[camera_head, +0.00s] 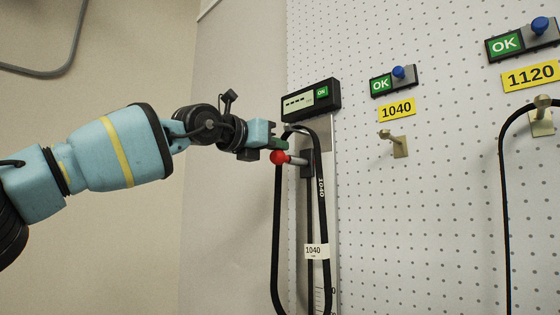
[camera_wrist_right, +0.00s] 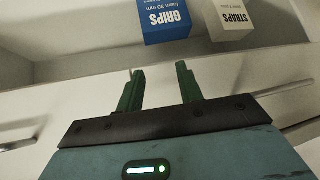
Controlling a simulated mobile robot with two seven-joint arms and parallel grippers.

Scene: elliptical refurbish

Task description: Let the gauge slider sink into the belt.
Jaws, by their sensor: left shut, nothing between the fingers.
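The black belt (camera_head: 277,230), tagged 1040, hangs as a long loop on the gauge at the left end of the pegboard. The gauge slider (camera_head: 308,166) is a dark block with a grey lever ending in a red ball knob (camera_head: 278,157); it sits in the upper part of the belt loop. My left gripper (camera_head: 284,146) is shut and empty, with its green fingertips just above the red knob; I cannot tell whether they touch it. My right gripper (camera_wrist_right: 159,70) is open and empty, away from the gauge, and shows only in the right wrist view.
A black display box (camera_head: 311,100) with a green OK sits above the belt. To the right are an empty peg (camera_head: 396,143) under a 1040 label (camera_head: 397,109) and another belt (camera_head: 502,170) under 1120. The right wrist view shows a GRIPS box (camera_wrist_right: 165,20) and a STRAPS box (camera_wrist_right: 232,18).

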